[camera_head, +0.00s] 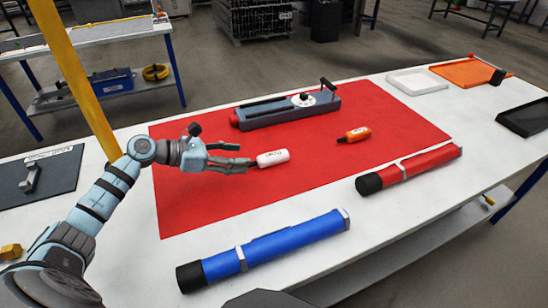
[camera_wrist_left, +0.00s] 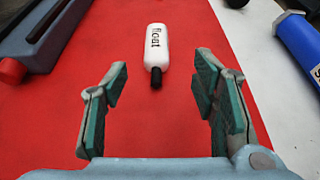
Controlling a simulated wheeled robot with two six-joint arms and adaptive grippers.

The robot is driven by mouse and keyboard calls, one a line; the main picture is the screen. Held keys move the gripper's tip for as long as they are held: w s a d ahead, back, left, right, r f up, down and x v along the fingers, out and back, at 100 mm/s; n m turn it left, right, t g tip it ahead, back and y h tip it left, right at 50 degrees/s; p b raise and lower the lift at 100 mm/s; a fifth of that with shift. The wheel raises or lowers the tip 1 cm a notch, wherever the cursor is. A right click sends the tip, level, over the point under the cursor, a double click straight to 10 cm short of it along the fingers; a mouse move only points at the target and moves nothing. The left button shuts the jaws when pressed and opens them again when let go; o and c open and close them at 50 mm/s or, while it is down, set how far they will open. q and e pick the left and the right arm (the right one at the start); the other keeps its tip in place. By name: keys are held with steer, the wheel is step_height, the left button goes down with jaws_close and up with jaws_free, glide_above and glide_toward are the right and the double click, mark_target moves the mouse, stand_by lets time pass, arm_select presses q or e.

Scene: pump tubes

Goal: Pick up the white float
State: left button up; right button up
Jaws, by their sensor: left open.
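The white float (camera_head: 272,158) lies on the red mat (camera_head: 205,210), its dark tip towards my left gripper. It also shows in the left wrist view (camera_wrist_left: 155,48), with dark lettering on its body and its black tip nearest me. My left gripper (camera_head: 248,158) is open and empty. In the left wrist view its two fingers (camera_wrist_left: 160,85) stand apart on either side of the float's near end, with the float ahead of the fingertips. My right gripper is not in view.
A grey-blue pump (camera_head: 285,110) lies behind the float, and an orange float (camera_head: 355,134) lies to its right. A red tube (camera_head: 415,170) and a blue tube (camera_head: 270,248) lie in front. Trays (camera_head: 418,82) stand at the right. Bare mat surrounds the white float.

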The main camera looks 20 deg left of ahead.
mark_target(265, 156)
arm_select(q)
steer(key=x, duration=0.8)
steer(key=shift+w+a+f, duration=0.1)
steer(key=shift+w, duration=0.15)
steer(key=c, duration=1.3)
